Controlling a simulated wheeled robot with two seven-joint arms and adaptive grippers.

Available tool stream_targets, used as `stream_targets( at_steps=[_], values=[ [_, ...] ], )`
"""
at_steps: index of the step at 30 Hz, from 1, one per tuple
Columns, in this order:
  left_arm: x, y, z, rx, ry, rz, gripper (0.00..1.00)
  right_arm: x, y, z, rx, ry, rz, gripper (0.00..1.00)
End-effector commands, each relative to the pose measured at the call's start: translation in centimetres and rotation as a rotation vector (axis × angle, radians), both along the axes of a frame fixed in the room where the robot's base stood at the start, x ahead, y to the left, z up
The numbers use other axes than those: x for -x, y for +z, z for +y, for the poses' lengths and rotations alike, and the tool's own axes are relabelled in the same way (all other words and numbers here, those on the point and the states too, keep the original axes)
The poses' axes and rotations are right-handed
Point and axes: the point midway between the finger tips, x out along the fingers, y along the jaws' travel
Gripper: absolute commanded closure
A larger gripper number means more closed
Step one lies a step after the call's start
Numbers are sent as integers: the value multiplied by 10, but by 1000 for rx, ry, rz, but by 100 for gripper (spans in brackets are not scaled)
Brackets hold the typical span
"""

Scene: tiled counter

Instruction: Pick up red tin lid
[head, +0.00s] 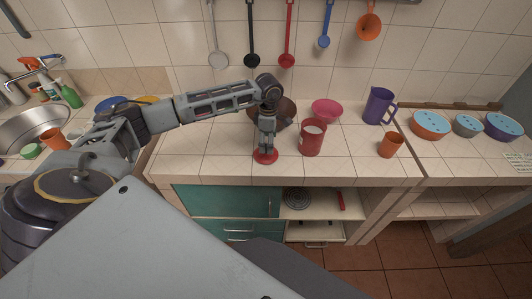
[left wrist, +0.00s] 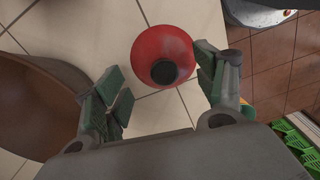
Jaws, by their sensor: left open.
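The red tin lid (head: 265,157) lies on the tiled counter near its front edge. In the left wrist view the round lid (left wrist: 150,45) shows a dark knob on top. My left gripper (head: 267,149) is directly above the lid, pointing down, and hides part of it in the head view. In the left wrist view the left gripper (left wrist: 160,88) is open, with one finger on each side of the lid's near part and nothing held. I cannot tell whether the right finger touches the rim. My right gripper is in neither view.
A red tin (head: 313,141) stands just right of the gripper. A brown bowl (left wrist: 40,100) is close beside the left finger. A pink bowl (head: 327,109), purple jug (head: 378,105) and orange cup (head: 390,146) stand farther right. The counter left of the lid is clear.

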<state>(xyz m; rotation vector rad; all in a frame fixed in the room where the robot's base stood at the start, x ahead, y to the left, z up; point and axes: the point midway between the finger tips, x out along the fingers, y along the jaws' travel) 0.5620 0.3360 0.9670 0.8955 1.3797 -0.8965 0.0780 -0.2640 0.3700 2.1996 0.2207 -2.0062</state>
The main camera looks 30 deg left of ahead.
Motion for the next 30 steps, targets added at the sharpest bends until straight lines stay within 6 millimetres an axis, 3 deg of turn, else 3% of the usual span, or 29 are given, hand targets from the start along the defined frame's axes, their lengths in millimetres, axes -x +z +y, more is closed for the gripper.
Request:
stream_targets(
  at_steps=[12, 27, 30],
  values=[
    [5, -37, 2, -1, 0, 0, 30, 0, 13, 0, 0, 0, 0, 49],
    [5, -39, 1, 0, 0, -1, 30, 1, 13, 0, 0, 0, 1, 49],
    [5, -39, 1, 0, 0, -1, 42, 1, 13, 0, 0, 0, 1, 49]
  ],
)
